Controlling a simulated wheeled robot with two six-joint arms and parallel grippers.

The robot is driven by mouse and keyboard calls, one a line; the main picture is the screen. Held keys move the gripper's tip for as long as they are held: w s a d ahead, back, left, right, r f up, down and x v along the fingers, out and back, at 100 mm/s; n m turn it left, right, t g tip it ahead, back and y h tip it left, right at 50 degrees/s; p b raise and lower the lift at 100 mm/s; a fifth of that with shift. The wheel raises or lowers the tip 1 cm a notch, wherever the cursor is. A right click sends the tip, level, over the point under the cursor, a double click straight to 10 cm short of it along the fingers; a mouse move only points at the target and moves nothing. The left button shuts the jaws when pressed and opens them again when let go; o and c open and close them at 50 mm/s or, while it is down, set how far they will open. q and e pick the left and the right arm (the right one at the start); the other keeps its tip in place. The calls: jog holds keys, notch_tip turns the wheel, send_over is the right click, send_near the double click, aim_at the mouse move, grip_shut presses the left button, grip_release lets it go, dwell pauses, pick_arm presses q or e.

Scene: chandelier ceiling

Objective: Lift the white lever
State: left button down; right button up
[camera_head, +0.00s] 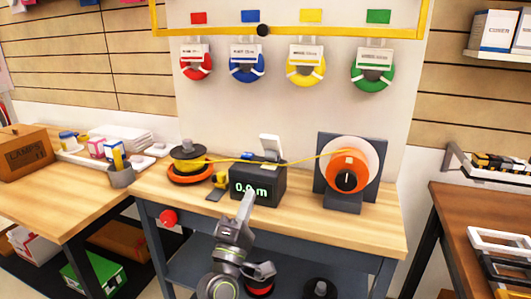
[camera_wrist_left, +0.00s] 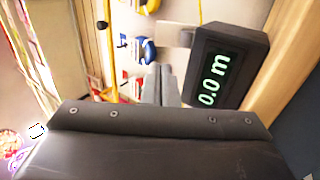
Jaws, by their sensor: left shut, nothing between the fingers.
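The white lever (camera_head: 270,147) stands raised on top of a black meter box (camera_head: 262,184) whose green display reads 0.0 m. The box (camera_wrist_left: 226,68) also shows in the left wrist view, turned on its side. A pale piece at its top edge there may be the lever, but it is partly cut off. My left gripper (camera_head: 249,196) is in front of the box, just below its display in the head view. Its grey fingers (camera_wrist_left: 161,85) are together with nothing between them, apart from the lever. My right gripper is not in view.
A yellow wire runs from a yellow spool (camera_head: 186,158) past the box to an orange reel (camera_head: 347,170) on the right. A red knob (camera_head: 168,218) sits at the bench's front left. The wooden bench top (camera_head: 320,222) is clear at the front right.

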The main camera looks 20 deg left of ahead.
aim_at(269, 141)
pick_arm(q)
jog(key=shift+w, duration=0.1)
